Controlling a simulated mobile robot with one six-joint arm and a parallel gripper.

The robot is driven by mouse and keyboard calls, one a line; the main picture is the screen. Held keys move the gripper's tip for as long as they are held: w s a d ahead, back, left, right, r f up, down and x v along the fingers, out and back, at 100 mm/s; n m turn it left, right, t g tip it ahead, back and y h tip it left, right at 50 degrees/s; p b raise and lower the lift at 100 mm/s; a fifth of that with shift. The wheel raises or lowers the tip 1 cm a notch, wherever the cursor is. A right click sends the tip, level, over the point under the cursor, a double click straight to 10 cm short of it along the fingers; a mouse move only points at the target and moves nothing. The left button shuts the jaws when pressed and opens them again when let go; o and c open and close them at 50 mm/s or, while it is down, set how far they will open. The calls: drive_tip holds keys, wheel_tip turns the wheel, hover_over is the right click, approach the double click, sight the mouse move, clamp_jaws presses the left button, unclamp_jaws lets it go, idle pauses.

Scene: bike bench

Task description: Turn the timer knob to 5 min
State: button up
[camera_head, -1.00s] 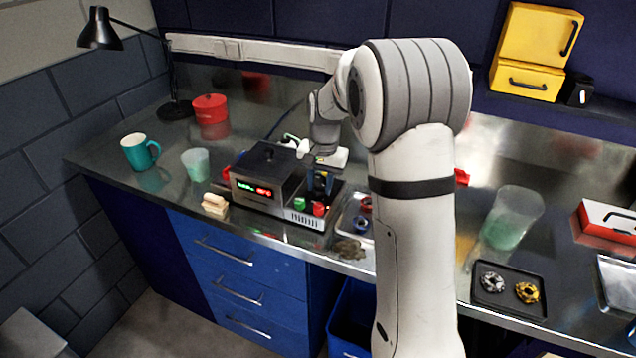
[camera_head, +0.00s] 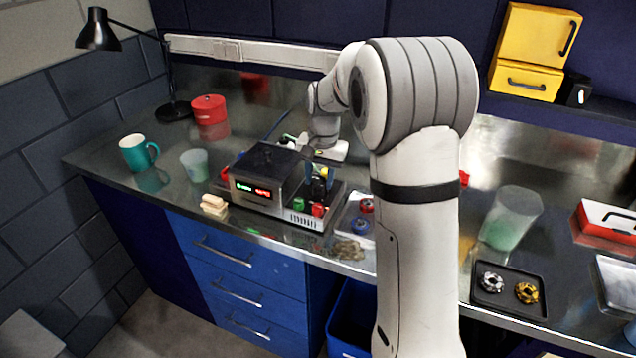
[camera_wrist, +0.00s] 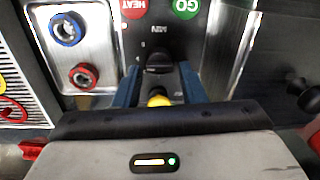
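The timer knob (camera_wrist: 158,62) is black and sits on the dark panel of the bench machine, below the letters MIN in the wrist view. In the head view the knob (camera_head: 319,187) shows small, beside the machine's display box (camera_head: 254,190) with its green and red digits. My gripper (camera_wrist: 159,72) has two blue fingers, one on each side of the knob, with a visible gap to it. It also shows in the head view (camera_head: 319,172), pointing down over the panel. A yellow round piece (camera_wrist: 158,98) shows between the fingers. The knob's exact setting is too small to read.
A red HEAT button (camera_wrist: 134,8) and a green GO button (camera_wrist: 186,8) lie close to the knob. A metal tray (camera_wrist: 93,28) with a blue ring (camera_wrist: 66,28) and a red ring (camera_wrist: 83,77) stands beside the panel. A wooden block (camera_head: 213,206) lies left of the machine.

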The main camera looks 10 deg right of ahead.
sight(320, 187)
drive_tip(key=r, duration=0.5)
drive_tip(key=shift+s+d+r, duration=0.15)
drive_tip(key=shift+d+r, duration=0.05)
drive_tip(key=shift+r, duration=0.2)
drive_tip(key=shift+o, duration=1.4)
drive_tip(key=shift+f+n+b, duration=0.25)
drive_tip(key=shift+n+b, duration=0.15)
drive_tip(key=shift+b, duration=0.35)
drive_tip(key=n+b, duration=0.1)
drive_tip(key=b, duration=0.1)
drive_tip(key=n+b, duration=0.2)
drive_tip(key=shift+w+f, duration=0.35)
drive_tip(key=shift+f, duration=0.05)
drive_tip(key=n+b, duration=0.3)
drive_tip(key=shift+w+n, duration=0.1)
drive_tip(key=shift+n, duration=0.2)
drive_tip(key=n, duration=0.1)
drive_tip(key=n+b, duration=0.1)
drive_tip(key=shift+r+n+g+b, duration=0.3)
drive_tip(key=shift+r, duration=0.05)
drive_tip(key=f, duration=0.7)
drive_tip(key=shift+s+a+f+b, duration=0.2)
drive_tip(key=shift+s+a+b, duration=0.05)
drive_tip(key=shift+b, duration=0.15)
drive_tip(key=shift+c, duration=0.3)
